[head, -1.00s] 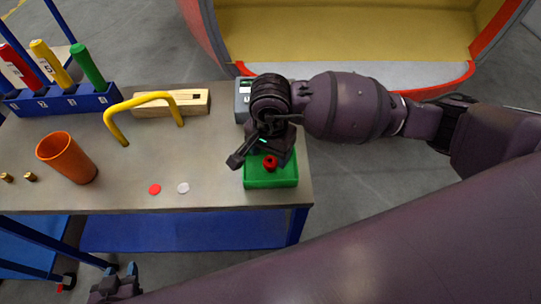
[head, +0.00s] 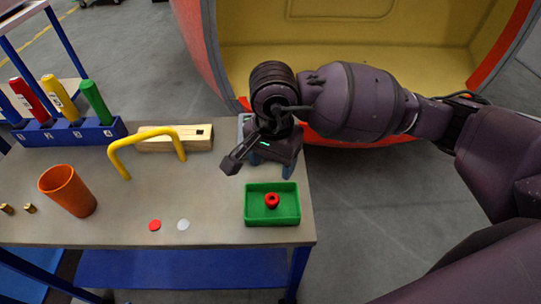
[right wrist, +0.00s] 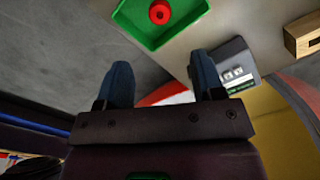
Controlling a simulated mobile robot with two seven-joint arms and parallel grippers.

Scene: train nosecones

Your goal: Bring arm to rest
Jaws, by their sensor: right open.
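My right gripper (head: 272,168) is open and empty above the right end of the workbench (head: 210,195), behind the green tray (head: 247,205). Its two blue fingers stand apart in the right wrist view (right wrist: 163,78), with nothing between them. A small red ring-shaped part (head: 272,201) sits in the tray, clear of the gripper; it also shows in the right wrist view (right wrist: 160,12). My right arm reaches in from the right. My left gripper is not in view.
A grey device (right wrist: 237,68) is beside the right gripper. A yellow arched handle (head: 147,134), wooden block (head: 190,143), orange cup (head: 67,190) and blue rack (head: 72,133) with coloured cylinders stand on the bench. A red-and-yellow shell (head: 330,60) is behind. Open floor lies right.

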